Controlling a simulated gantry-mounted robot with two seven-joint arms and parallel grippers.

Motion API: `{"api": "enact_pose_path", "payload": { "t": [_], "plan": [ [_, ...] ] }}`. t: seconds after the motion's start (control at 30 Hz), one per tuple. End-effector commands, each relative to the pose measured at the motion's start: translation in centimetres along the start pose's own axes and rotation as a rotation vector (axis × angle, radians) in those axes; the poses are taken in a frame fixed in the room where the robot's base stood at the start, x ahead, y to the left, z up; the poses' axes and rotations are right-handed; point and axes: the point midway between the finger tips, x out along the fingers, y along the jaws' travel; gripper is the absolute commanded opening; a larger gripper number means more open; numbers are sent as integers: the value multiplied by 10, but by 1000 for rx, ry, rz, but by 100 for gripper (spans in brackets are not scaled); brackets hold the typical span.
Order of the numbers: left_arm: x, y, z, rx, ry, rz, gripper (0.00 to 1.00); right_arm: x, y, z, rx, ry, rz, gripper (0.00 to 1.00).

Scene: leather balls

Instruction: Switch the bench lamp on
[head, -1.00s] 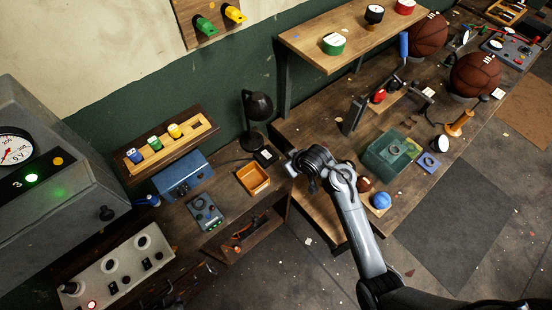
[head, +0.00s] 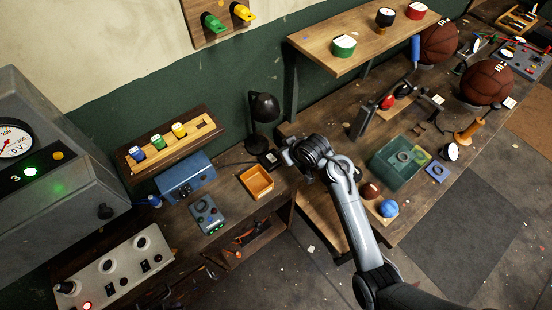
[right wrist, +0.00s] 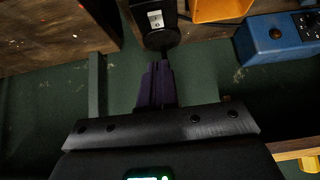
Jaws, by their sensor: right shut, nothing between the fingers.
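The bench lamp (head: 264,107) is black, with a rounded shade, and stands on the bench against the green wall; no light shows from it. A small black switch box (head: 268,160) with a pale rocker lies in front of its base. The switch box also shows at the top of the right wrist view (right wrist: 155,18). My right gripper (head: 285,157) is just right of the box in the head view. In the right wrist view its dark fingers (right wrist: 157,68) are together and empty, pointing towards the box. Whether they touch anything is unclear. My left gripper is out of view.
An orange tray (head: 257,191) sits just in front of the switch box. A raised shelf (head: 365,32) and a green bin (head: 394,170) are to the right.

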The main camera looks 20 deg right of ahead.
Motion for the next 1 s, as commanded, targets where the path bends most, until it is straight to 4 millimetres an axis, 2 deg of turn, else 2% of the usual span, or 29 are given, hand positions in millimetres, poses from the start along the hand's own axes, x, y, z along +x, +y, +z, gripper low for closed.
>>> {"api": "enact_pose_path", "payload": {
  "t": [0.3,0.47,0.5,0.73,1.0],
  "plan": [
    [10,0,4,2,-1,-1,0,59,1,2,-1,-4,2,0],
    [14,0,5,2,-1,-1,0,83,1,1,-2,-2,2,0],
    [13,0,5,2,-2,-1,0,87,1,8,0,-5,1,0],
    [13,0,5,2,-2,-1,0,103,1,24,0,-2,2,0],
    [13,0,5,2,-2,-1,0,108,1,29,-1,-1,2,0]
  ]
}}
